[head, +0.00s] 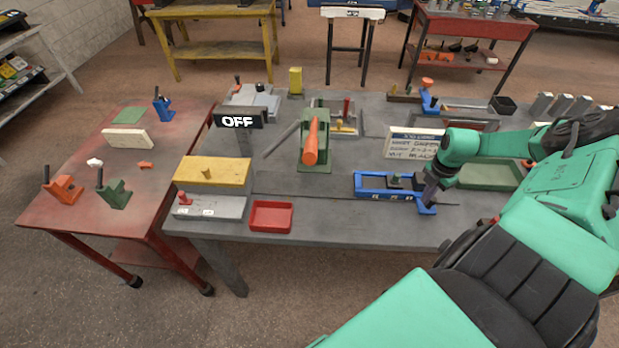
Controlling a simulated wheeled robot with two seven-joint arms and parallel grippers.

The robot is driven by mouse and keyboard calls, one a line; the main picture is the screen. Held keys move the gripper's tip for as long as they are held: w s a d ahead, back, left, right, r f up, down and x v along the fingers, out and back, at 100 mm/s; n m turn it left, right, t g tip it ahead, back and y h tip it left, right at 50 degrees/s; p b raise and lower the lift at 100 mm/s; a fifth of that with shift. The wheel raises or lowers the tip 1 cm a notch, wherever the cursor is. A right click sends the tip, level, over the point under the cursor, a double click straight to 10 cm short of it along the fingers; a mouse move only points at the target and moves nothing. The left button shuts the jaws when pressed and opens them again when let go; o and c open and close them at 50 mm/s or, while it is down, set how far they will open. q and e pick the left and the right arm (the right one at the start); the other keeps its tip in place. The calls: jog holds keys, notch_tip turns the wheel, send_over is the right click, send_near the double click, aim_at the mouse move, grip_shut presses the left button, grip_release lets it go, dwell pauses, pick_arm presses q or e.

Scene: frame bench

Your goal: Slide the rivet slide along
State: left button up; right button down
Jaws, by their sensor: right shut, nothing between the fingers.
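A blue rail frame (372,190) with small white letters on its front lies on the grey bench, right of the middle. A dark block with a small knob, which looks like the rivet slide (396,182), sits in it right of its middle. My right gripper (427,203) points down at the right end of the blue frame, just right of the slide. It is shut and empty; its fingertips are small and partly lost against the frame, so I cannot tell whether they touch the slide. My left gripper is not in view.
A white sign (414,143) stands behind the blue frame, and a green tray (488,175) lies right of it behind my arm. A red tray (271,216), a yellow-topped block (212,171) and an orange-handled green fixture (313,150) are left. The bench front between the red tray and blue frame is clear.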

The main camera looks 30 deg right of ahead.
jog(key=shift+s+d+p, duration=0.5)
jog(key=shift+s+d, duration=0.35)
jog(key=shift+d, duration=0.15)
jog(key=shift+s+d, duration=0.6)
jog(key=shift+d, duration=0.25)
jog(key=shift+s+d, duration=0.6)
jog(key=shift+d, duration=0.2)
jog(key=shift+w+a, duration=0.5)
jog(key=shift+a, duration=0.15)
jog(key=shift+d+r, duration=0.1)
jog(key=shift+r, duration=0.25)
notch_tip(320, 180, up, 6)
jog(key=shift+r, duration=0.15)
jog(key=shift+s, duration=0.1)
